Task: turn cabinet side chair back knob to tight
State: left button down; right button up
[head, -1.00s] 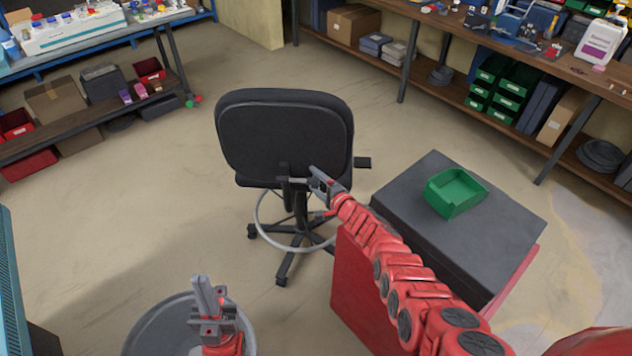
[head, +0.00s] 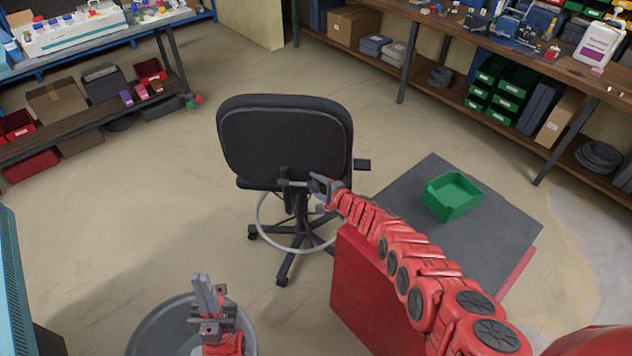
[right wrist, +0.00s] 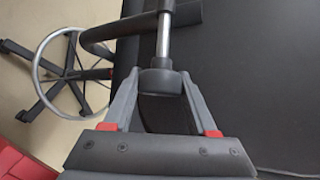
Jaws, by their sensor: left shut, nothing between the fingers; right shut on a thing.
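The black chair (head: 285,140) stands with its back towards me. In the right wrist view, its knob (right wrist: 158,82) is a black, rounded cap on a silver shaft (right wrist: 164,35). My right gripper (head: 312,184) reaches the rear of the chair back, low down. In the right wrist view its fingers (right wrist: 160,90) are shut on the knob, one on each side. In the head view the knob is largely hidden by the fingers. My left gripper (head: 204,290) is shut and empty, low at the left, well away from the chair.
A red cabinet (head: 370,290) with a dark top (head: 480,235) stands right of the chair, under my right arm. A green bin (head: 452,195) sits on it. A grey round tub (head: 150,325) is near my left gripper. Floor left of the chair is clear.

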jog(key=shift+m+g+b, duration=0.3)
jog(key=shift+g, duration=0.3)
jog(key=shift+f+b, duration=0.1)
jog(key=shift+b, duration=0.25)
jog(key=g+b, duration=0.1)
jog(key=b, duration=0.1)
jog(key=shift+f+m+g+b, duration=0.15)
jog(key=shift+m+g+b, duration=0.15)
jog(key=shift+m+b, duration=0.1)
jog(key=shift+s+b, duration=0.1)
jog(key=shift+b, duration=0.65)
jog(key=shift+g+h, duration=0.3)
jog(key=o, duration=1.4)
jog(key=shift+r, duration=0.2)
jog(key=shift+c, duration=0.2)
